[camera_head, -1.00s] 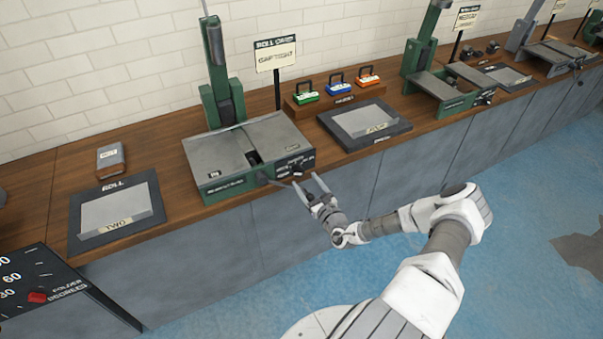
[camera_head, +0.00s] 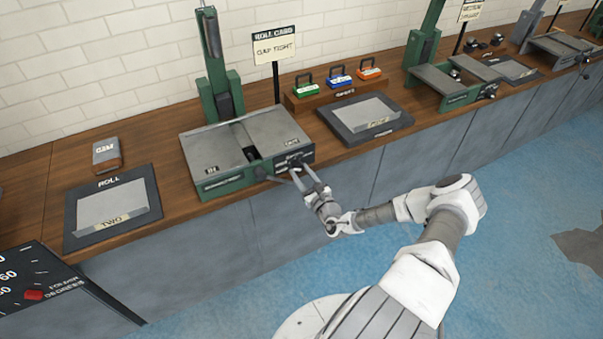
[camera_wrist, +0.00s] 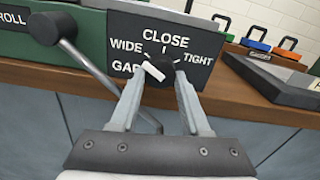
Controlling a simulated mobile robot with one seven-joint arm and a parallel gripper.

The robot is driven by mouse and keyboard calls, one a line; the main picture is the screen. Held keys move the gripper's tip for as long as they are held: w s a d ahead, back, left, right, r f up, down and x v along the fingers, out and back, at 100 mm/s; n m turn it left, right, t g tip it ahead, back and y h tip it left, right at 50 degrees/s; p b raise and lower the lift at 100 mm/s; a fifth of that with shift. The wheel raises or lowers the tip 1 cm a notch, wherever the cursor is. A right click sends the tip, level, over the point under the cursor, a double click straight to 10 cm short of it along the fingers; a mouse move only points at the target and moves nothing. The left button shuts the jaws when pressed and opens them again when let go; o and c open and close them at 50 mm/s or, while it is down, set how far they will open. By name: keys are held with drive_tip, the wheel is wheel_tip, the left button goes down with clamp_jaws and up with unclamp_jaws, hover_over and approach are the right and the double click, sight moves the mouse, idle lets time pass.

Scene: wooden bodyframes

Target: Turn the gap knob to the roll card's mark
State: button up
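The gap knob (camera_wrist: 160,70) is black with a white pointer bar, on the black front plate of the green machine (camera_head: 225,186). In the wrist view its pointer slants up-left toward WIDE; CLOSE is above and TIGHT to the right. The roll card (camera_head: 275,48) stands behind the machine and reads GAP TIGHT. My gripper (camera_wrist: 160,74) has its fingers apart, one on each side of the knob. I cannot tell whether either finger touches it. In the head view my gripper (camera_head: 302,168) is at the machine's front right corner.
A crank with a dark round hub (camera_wrist: 45,28) and a grey rod sits left of the knob, its rod slanting down behind my left finger. A dark tray (camera_head: 368,124) lies to the right on the wooden bench. Another tray (camera_head: 112,208) lies to the left.

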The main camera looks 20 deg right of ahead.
clamp_jaws()
drive_tip(key=shift+m, duration=0.4)
drive_tip(key=m, duration=0.4)
drive_tip(key=shift+a+m+p, duration=0.1)
drive_tip(key=shift+m+p, duration=0.2)
drive_tip(key=shift+p, duration=0.05)
drive_tip(key=m, duration=0.5)
drive_tip(key=shift+r+m, duration=0.1)
drive_tip(key=shift+m, duration=0.2)
drive_tip(key=m+b, duration=0.1)
drive_tip(key=m, duration=0.5)
drive_tip(key=shift+a, duration=0.1)
drive_tip(key=m, duration=0.3)
drive_tip(key=m+b, duration=0.1)
drive_tip(key=m, duration=0.2)
drive_tip(key=shift+r+m, duration=0.2)
drive_tip(key=shift+m, duration=0.2)
